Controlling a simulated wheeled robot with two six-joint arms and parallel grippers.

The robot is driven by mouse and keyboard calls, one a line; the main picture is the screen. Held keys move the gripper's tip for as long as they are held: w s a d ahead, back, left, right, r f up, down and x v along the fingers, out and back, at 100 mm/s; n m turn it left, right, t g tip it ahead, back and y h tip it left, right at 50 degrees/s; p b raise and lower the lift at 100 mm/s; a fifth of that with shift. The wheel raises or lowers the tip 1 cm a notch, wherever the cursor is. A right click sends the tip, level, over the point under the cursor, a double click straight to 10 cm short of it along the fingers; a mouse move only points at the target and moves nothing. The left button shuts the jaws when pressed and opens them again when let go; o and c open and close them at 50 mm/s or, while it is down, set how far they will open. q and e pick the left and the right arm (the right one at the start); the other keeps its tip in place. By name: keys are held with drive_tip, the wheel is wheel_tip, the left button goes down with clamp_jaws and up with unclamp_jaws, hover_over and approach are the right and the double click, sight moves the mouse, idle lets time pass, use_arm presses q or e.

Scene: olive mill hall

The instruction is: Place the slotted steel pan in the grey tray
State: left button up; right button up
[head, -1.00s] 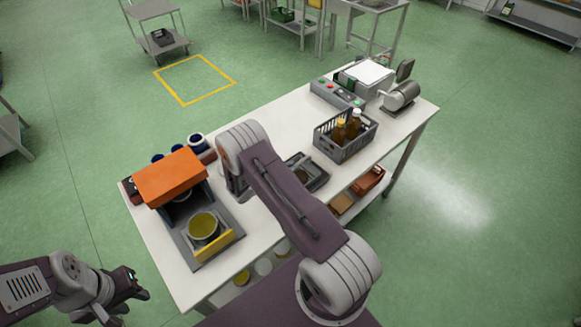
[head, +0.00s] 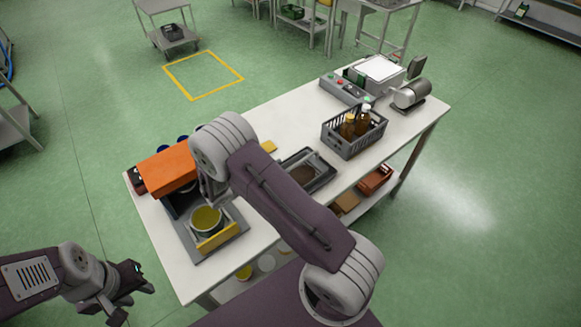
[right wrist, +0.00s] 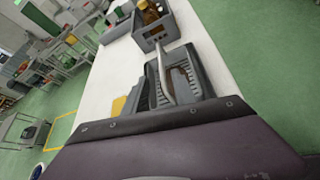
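A dark grey tray (head: 322,184) with a brownish floor lies on the white table, left of the bottle crate. What looks like the same tray shows in the right wrist view (right wrist: 207,80), with a pale bar and a slotted dark piece at its left. I cannot tell whether either belongs to the slotted steel pan; I cannot make that pan out for sure. My right gripper (head: 212,192) hangs beside the orange box, mostly hidden by my arm; its fingers are unclear. My left gripper (head: 132,291) is open and empty, off the table's left front.
An orange box (head: 163,172) and a round pot with yellow contents (head: 206,220) stand at the table's left end. A grey crate (head: 353,143) with brown bottles stands right of the tray. A control box (head: 347,88) is farther back.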

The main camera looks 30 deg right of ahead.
drive_tip(key=s+a+r+m+g+y, duration=0.1)
drive_tip(key=s+a+m+g+y, duration=0.15)
drive_tip(key=s+m, duration=0.35)
drive_tip(key=s+a+r+m+g+y, duration=0.1)
drive_tip(key=s+a+m+g+y, duration=0.2)
drive_tip(key=s, duration=0.4)
drive_tip(key=s+a+m+t+y+b, duration=0.2)
drive_tip(key=s+a+m+t+y, duration=0.1)
drive_tip(key=a+m+y, duration=0.2)
drive_tip(key=r+m+y, duration=0.1)
drive_tip(key=m+y, duration=0.1)
drive_tip(key=m, duration=0.1)
drive_tip(key=shift+a+m+t, duration=0.35)
drive_tip(key=shift+m, duration=0.05)
